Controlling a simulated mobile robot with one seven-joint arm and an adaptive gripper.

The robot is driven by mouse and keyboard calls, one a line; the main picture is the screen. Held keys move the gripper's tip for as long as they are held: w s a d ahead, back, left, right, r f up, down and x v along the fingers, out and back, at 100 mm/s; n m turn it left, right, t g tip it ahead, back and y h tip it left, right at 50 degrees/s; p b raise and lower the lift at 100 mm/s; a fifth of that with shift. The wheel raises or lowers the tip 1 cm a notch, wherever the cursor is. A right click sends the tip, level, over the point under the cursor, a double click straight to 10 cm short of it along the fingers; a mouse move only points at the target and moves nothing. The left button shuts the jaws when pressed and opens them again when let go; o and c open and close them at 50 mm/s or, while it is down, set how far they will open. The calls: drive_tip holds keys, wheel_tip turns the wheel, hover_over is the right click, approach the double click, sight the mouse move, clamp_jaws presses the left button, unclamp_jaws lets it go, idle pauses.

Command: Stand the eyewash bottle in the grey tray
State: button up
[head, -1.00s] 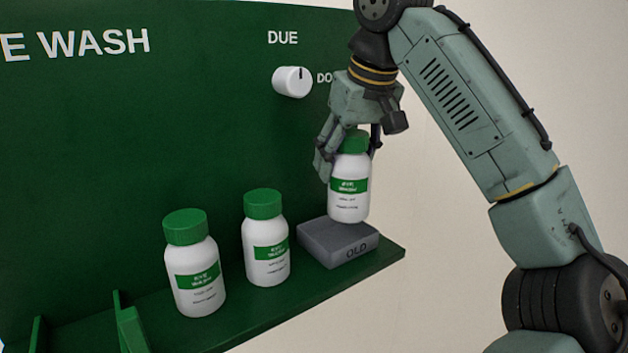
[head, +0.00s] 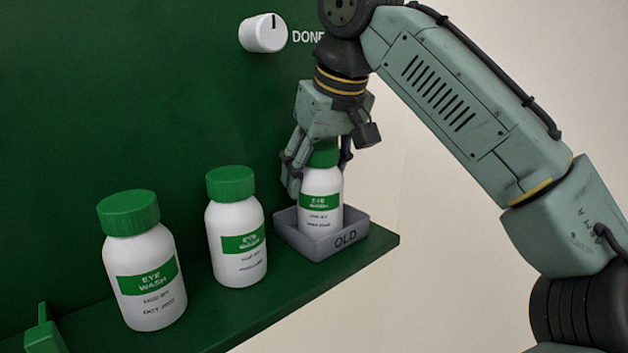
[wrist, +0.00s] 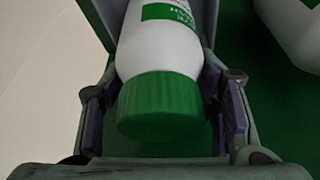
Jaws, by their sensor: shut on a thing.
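A white eyewash bottle with a green cap and green label (head: 321,205) stands upright inside the grey tray (head: 345,240), which is marked OLD. The tray's front wall hides the bottle's base, so I cannot tell whether it touches the tray floor. My gripper (head: 318,163) comes down from above and is shut on the bottle around its cap and shoulder. In the wrist view the bottle's green cap (wrist: 160,106) sits between the two finger pads of my gripper (wrist: 162,110).
Two more eyewash bottles stand on the green shelf to the left, one near (head: 238,245) and one further left (head: 148,285). A white knob (head: 263,34) is on the green back panel above. The shelf's right end (head: 390,243) lies just beyond the tray.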

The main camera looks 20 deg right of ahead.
sight(332, 186)
drive_tip(key=shift+s+r, duration=0.2)
drive_tip(key=shift+f, duration=0.2)
drive_tip(key=o, duration=1.4)
drive_tip(key=shift+o, duration=0.2)
drive_tip(key=shift+r, duration=0.15)
drive_tip(key=p+v, duration=0.6)
drive_tip(key=v, duration=0.6)
drive_tip(key=shift+p, duration=0.4)
